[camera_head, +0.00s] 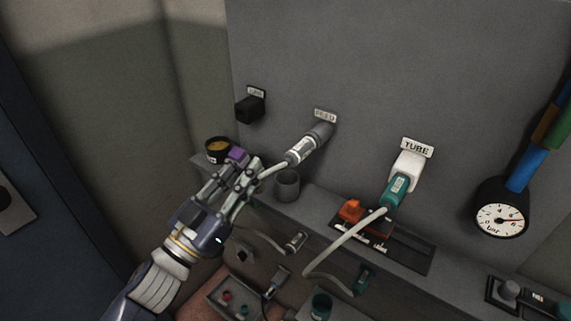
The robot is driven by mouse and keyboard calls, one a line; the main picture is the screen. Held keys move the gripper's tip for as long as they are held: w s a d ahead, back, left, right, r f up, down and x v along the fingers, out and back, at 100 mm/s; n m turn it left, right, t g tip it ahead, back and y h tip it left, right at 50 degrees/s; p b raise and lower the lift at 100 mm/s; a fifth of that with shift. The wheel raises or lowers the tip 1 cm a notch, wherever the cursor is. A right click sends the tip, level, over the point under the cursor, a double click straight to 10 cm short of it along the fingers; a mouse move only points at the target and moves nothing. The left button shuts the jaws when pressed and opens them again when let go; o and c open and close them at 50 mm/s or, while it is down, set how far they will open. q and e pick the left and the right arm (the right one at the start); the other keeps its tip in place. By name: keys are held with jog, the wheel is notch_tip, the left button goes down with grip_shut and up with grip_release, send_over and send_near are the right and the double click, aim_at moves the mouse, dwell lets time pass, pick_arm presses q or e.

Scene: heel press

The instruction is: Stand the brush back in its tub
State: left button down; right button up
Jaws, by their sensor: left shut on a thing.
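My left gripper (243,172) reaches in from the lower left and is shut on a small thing. A purple piece (237,154) shows at its fingertips; it looks like part of the brush, but bristles and handle cannot be made out. A round dark tub (218,148) with yellow-brown contents stands on the ledge just beyond and left of the fingertips. An open grey cup (287,184) stands on the ledge to the right of the gripper. Which of the two is the brush's tub cannot be told. My right gripper is out of view.
A grey connector (305,146) labelled FEED sticks out of the panel, its pale hose passing close to my gripper. A white and teal TUBE connector (400,185), an orange block (350,209) and a gauge (500,221) are further right. A tray (223,299) lies below.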

pick_arm(q)
jog(key=w+d+p, duration=0.1)
jog(key=w+d, duration=0.4)
jog(key=w, duration=0.2)
jog(key=w+d+f+g+p, duration=0.1)
jog(key=f+p, duration=0.1)
jog(key=w+f+g+y+p, duration=0.1)
jog(key=f+p, duration=0.2)
jog(key=w+d+f+g+y+p, duration=0.1)
jog(key=f+p, duration=0.1)
jog(key=f, duration=0.1)
jog(key=shift+w+d+p, duration=0.2)
jog(key=shift+d+p, duration=0.15)
jog(key=shift+f, duration=0.1)
jog(key=c, duration=1.4)
grip_release()
